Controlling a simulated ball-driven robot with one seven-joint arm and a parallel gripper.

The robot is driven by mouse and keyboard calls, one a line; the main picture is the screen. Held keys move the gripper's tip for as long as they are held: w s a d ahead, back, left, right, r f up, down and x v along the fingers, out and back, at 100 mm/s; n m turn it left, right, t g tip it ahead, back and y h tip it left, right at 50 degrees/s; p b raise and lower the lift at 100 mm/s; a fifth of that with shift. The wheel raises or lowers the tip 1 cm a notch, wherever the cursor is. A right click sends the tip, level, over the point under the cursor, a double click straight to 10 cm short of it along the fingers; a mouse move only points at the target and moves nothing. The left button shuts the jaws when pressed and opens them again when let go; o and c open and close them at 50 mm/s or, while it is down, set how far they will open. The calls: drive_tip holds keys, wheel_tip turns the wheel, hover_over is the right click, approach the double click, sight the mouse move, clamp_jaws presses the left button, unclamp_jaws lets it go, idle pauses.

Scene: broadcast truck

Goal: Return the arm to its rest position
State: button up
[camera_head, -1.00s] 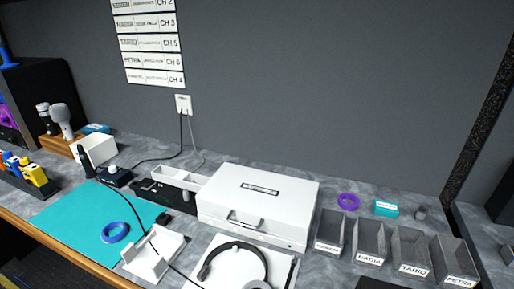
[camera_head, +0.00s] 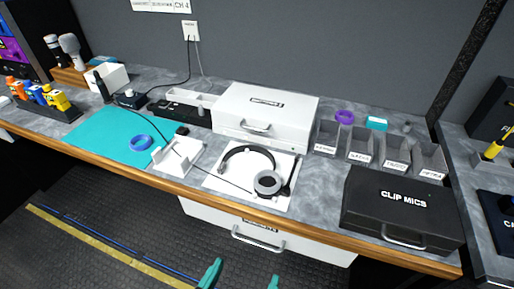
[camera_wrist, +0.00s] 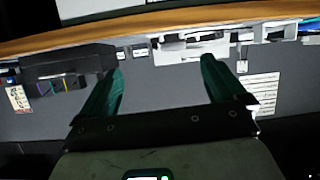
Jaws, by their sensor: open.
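My gripper (camera_head: 240,281) shows at the bottom edge of the head view, only its two green fingertips in sight. It is in front of the counter and below its wooden edge, over the dark floor. The fingers stand well apart with nothing between them. In the wrist view my gripper (camera_wrist: 160,85) shows both green fingers spread wide and empty, with the counter's wooden edge beyond. The rest of my arm is out of view in the head view.
The counter's wooden edge (camera_head: 225,203) and a white drawer (camera_head: 262,236) stand behind my gripper. A black CLIP MICS case (camera_head: 395,213) lies at the counter's right front. A headset (camera_head: 240,160) lies near the front.

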drive_tip(key=d+f+n+g, duration=0.1)
drive_tip(key=d+f+g, duration=0.4)
drive_tip(key=d, duration=0.5)
drive_tip(key=d+f+g, duration=0.3)
drive_tip(key=d+f, duration=0.5)
drive_tip(key=d, duration=0.2)
drive_tip(key=s+d+f+n+g+y, duration=0.1)
drive_tip(key=s+d+f+g+y, duration=0.2)
drive_tip(key=s+d, duration=0.6)
wheel_tip(320, 180, down, 2)
drive_tip(key=shift+s+d+f+n+g+y, duration=0.3)
drive_tip(key=shift+s+y, duration=0.1)
drive_tip(key=shift+s, duration=0.85)
